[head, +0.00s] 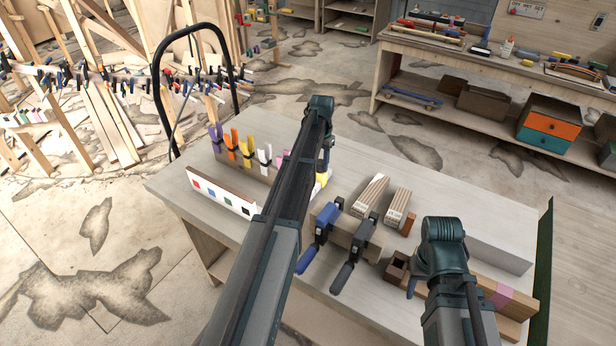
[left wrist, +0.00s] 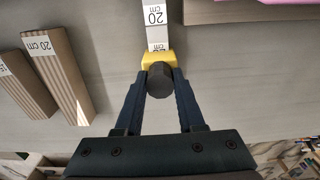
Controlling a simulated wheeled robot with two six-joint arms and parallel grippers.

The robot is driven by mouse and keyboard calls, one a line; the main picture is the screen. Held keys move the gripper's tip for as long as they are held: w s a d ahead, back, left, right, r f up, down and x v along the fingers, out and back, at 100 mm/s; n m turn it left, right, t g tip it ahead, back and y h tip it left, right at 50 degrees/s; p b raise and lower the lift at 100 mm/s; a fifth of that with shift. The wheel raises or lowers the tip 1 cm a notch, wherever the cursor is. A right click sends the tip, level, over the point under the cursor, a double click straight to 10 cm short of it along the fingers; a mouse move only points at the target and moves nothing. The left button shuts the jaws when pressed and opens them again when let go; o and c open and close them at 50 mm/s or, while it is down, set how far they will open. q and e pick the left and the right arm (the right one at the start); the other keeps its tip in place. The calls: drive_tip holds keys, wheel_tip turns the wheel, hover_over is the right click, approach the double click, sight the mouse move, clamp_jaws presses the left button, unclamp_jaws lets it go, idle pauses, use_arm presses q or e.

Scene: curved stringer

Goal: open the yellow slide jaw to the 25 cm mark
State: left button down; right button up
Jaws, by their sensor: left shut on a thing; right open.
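In the left wrist view, the yellow slide jaw (left wrist: 150,58) sits on a pale bar (left wrist: 158,33) and has a dark round knob (left wrist: 161,82). My left gripper (left wrist: 160,92) is shut on the knob side of the jaw, one finger on each side. A label reading 20 shows on the bar just beyond the jaw; smaller print by the jaw is hard to read. No 25 cm mark is readable. In the head view, part of the yellow jaw (head: 322,179) shows beside my left arm, which hides much of the bar. My right gripper (head: 414,286) is low at the right, its fingers mostly hidden.
Two ribbed wooden blocks (head: 370,196) lie on the bench, with 20 cm labels in the wrist view (left wrist: 44,46). Blue (head: 318,238) and black (head: 355,254) clamps stand in front. A rack of coloured clamps (head: 233,152) and a swatch board (head: 222,193) are at left.

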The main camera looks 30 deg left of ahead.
use_arm(q)
drive_tip(key=shift+w, duration=0.8)
drive_tip(key=shift+s, duration=0.1)
drive_tip(key=c, duration=0.5)
unclamp_jaws()
wheel_tip(320, 180, up, 14)
drive_tip(key=p, duration=1.3)
drive_tip(key=shift+f+p, duration=0.1)
drive_tip(key=shift+p, duration=0.3)
